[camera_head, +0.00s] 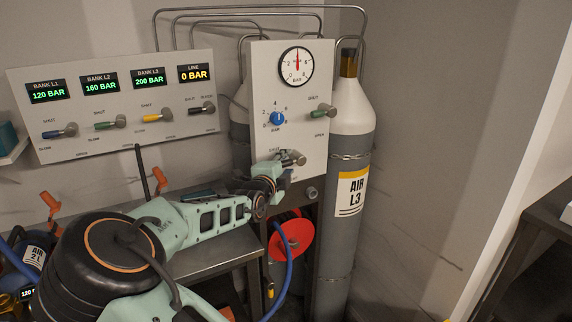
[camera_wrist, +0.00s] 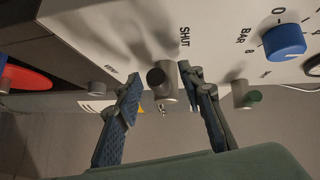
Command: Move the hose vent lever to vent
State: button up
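The hose vent lever (camera_head: 297,158), a grey metal stub with a dark end, sits low on the white regulator panel (camera_head: 262,75). In the wrist view the lever (camera_wrist: 168,85) lies near a SHUT label, with a second small label to its left. My gripper (camera_head: 280,164) is at the lower part of this panel, partly hiding the lever in the head view. In the wrist view my gripper (camera_wrist: 162,82) is open, its blue-padded fingers on either side of the lever. A gap shows at each side, though contact is hard to judge.
A green-handled valve (camera_head: 324,111) and a blue knob (camera_head: 277,118) are higher on the panel. A grey AIR L3 cylinder (camera_head: 345,235) stands at right. A red disc (camera_head: 292,240) and blue hose (camera_head: 286,280) are below. A bank panel (camera_head: 115,140) with several levers is left.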

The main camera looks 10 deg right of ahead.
jog(key=shift+w, duration=0.1)
jog(key=shift+c, duration=0.7)
grip_shut()
jog(key=shift+f+b, duration=0.15)
jog(key=shift+b, duration=0.15)
jog(key=f+n+t+b, duration=0.1)
jog(key=b, duration=0.1)
jog(key=shift+h+b, duration=0.3)
jog(key=shift+b, duration=0.1)
jog(key=shift+w+d+f+n+t+y+b, duration=0.25)
jog(key=shift+d+f+n+t+y+b, duration=0.45)
jog(key=shift+n+t+y+b, duration=2.3)
jog(key=shift+w+d+f+n+t+y+b, duration=0.2)
jog(key=shift+d+f+n+t+y+b, duration=0.55)
jog(key=shift+n+b, duration=4.35)
jog(key=shift+w+d+f+n+t+y+b, duration=0.3)
jog(key=shift+d+n+t+y+b, duration=0.6)
jog(key=shift+n+t+y+b, duration=2.9)
jog(key=m+g+h+b, duration=0.1)
jog(key=g+h+b, duration=0.1)
jog(key=g+h, duration=0.1)
jog(key=shift+g+h+b, duration=0.35)
